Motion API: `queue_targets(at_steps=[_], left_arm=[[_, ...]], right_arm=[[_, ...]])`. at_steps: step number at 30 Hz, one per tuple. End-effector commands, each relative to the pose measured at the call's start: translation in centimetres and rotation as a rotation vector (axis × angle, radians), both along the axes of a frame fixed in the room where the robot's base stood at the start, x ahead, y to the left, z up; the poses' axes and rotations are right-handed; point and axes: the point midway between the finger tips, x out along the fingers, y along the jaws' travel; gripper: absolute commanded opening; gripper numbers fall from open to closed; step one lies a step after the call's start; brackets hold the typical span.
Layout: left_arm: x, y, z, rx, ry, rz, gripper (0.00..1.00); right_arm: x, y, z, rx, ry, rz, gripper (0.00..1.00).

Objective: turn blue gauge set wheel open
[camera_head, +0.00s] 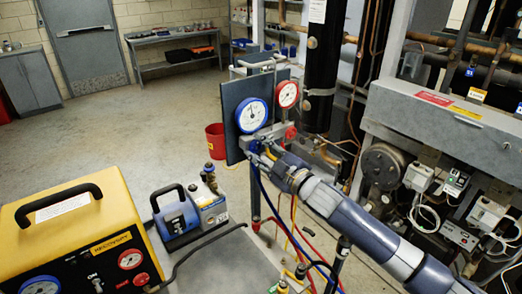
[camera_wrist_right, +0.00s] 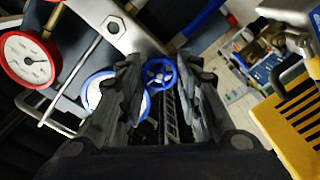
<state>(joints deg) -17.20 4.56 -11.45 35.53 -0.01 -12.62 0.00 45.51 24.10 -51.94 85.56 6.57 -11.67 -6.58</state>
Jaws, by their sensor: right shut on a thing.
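The gauge set hangs in front of a dark panel, with a blue-rimmed gauge (camera_head: 251,115) and a red-rimmed gauge (camera_head: 287,95). The red gauge also shows in the right wrist view (camera_wrist_right: 28,60); the blue gauge there is partly hidden behind a finger. The blue wheel (camera_wrist_right: 158,74) is spoked and sits between the fingertips of my right gripper (camera_head: 262,157). The gripper reaches in from the lower right, just below the blue gauge, and is shut on the wheel. A red knob (camera_head: 291,132) is on the manifold's right side. My left gripper is out of view.
Blue, yellow and red hoses hang below the manifold. A yellow recovery machine (camera_head: 75,235) and a blue pump (camera_head: 176,213) stand at the lower left. The compressor rack (camera_head: 440,120) fills the right side. A red bucket (camera_head: 215,140) stands on the floor, with open floor left of it.

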Motion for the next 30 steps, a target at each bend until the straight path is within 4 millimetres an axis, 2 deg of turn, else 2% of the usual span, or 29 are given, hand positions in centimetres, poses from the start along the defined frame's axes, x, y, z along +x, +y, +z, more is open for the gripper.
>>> queue_targets(at_steps=[14, 15, 17, 30], left_arm=[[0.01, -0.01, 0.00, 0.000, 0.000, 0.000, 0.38], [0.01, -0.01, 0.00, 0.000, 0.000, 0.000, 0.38], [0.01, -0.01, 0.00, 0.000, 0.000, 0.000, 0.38], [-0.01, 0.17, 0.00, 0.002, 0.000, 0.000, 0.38]], right_arm=[[-0.04, 0.01, -0.28, -0.011, -0.003, 0.000, 0.08], [-0.03, 0.00, -0.28, -0.011, -0.003, 0.000, 0.41], [-0.03, -0.01, -0.25, -0.011, -0.003, 0.000, 0.53], [-0.44, -0.41, -0.15, -0.010, -0.005, -0.001, 0.53]])
